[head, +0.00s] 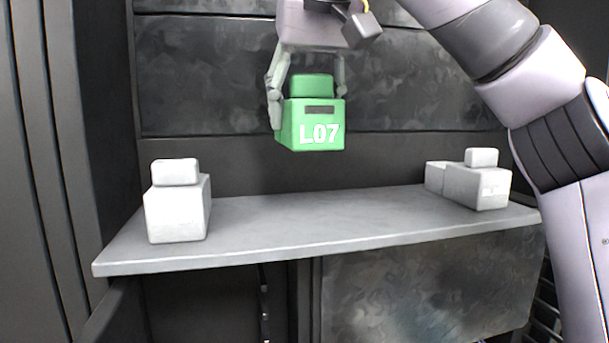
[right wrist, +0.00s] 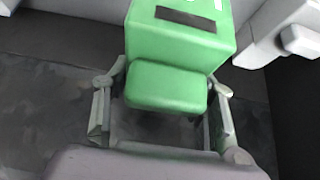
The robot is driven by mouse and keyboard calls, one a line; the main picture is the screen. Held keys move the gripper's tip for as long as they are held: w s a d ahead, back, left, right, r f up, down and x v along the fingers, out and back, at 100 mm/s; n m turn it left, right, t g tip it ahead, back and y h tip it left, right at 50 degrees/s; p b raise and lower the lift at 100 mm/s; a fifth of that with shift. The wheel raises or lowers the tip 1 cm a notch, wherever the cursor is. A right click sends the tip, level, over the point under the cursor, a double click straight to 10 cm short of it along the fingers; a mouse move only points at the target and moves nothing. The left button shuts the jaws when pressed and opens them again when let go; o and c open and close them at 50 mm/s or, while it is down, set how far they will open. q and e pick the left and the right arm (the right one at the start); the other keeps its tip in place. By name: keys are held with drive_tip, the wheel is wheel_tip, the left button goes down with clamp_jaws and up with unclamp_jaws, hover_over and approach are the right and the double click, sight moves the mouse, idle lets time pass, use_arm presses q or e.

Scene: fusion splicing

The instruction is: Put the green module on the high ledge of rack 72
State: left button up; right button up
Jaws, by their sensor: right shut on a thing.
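The green module (head: 312,122), marked L07, hangs upright above the middle of a grey ledge (head: 300,222), with a clear gap under it. My right gripper (head: 308,92) comes from above and is shut on the module's smaller top block. In the right wrist view the green module (right wrist: 178,45) sits between the two fingers of my right gripper (right wrist: 163,108). My left gripper is in neither view. No rack number can be read.
A white module (head: 177,210) stands at the ledge's left end. White modules (head: 478,185) stand at its right end. The middle of the ledge is bare. A dark panelled wall (head: 205,80) rises behind it.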

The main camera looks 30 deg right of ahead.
sight(319, 99)
wheel_tip(319, 99, down, 6)
drive_tip(key=shift+d+r, duration=0.1)
drive_tip(key=shift+r, duration=0.15)
drive_tip(key=shift+f, duration=1.9)
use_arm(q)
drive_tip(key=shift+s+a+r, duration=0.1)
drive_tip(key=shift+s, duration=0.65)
use_arm(e)
drive_tip(key=shift+f, duration=0.15)
drive_tip(key=o, duration=1.3)
drive_tip(key=shift+s+r, duration=0.3)
drive_tip(key=shift+r, duration=0.25)
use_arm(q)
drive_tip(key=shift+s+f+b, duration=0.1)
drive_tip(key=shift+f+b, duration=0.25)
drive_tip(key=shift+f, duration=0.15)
use_arm(e)
drive_tip(key=v, duration=1.1)
